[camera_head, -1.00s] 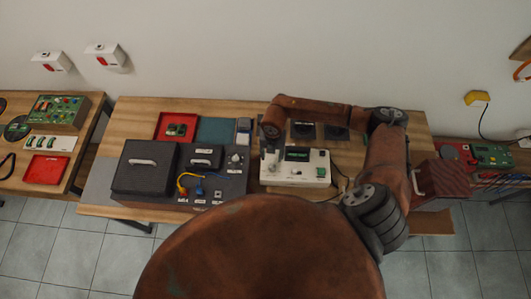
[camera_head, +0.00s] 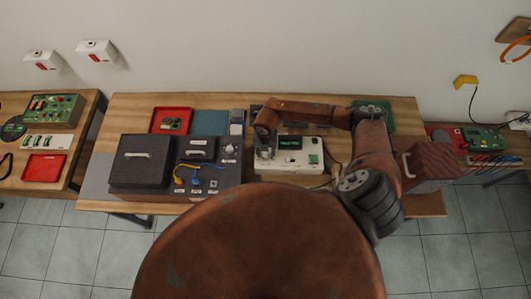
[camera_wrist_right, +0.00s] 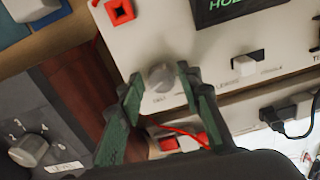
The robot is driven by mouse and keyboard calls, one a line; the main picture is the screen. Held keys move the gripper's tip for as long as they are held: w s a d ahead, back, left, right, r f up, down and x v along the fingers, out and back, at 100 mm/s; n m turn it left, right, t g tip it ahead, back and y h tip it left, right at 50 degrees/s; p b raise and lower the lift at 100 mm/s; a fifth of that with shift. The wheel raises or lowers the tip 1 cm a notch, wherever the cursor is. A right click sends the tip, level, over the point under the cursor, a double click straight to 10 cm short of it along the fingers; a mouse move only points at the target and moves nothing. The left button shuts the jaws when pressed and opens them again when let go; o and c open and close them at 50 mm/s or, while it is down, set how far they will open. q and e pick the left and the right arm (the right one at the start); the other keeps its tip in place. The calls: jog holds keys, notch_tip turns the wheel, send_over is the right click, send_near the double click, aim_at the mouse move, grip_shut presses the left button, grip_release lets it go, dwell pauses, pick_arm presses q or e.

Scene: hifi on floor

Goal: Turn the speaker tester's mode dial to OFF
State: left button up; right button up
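The tester is a white box (camera_head: 288,165) with a dark display on the workbench; its white panel (camera_wrist_right: 215,60) fills much of the wrist view. A round grey knob (camera_wrist_right: 161,77) stands on this panel, with small print below it too blurred to read. My right gripper (camera_wrist_right: 160,79) is open, its two green fingertips on either side of the knob with small gaps. In the head view my right gripper (camera_head: 264,153) hangs over the box's left end, its fingers hard to make out. My left gripper is not in view.
A dark grey unit (camera_head: 213,188) with its own dial (camera_wrist_right: 28,150) stands left of the tester, beside a black case (camera_head: 143,165). A red tray (camera_head: 158,128) and a green tray (camera_head: 387,112) lie behind. A brown box (camera_head: 432,165) stands at the right end.

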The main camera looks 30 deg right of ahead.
jog(key=shift+s+r, duration=0.1)
jog(key=shift+s, duration=0.05)
jog(key=c, duration=0.5)
grip_shut()
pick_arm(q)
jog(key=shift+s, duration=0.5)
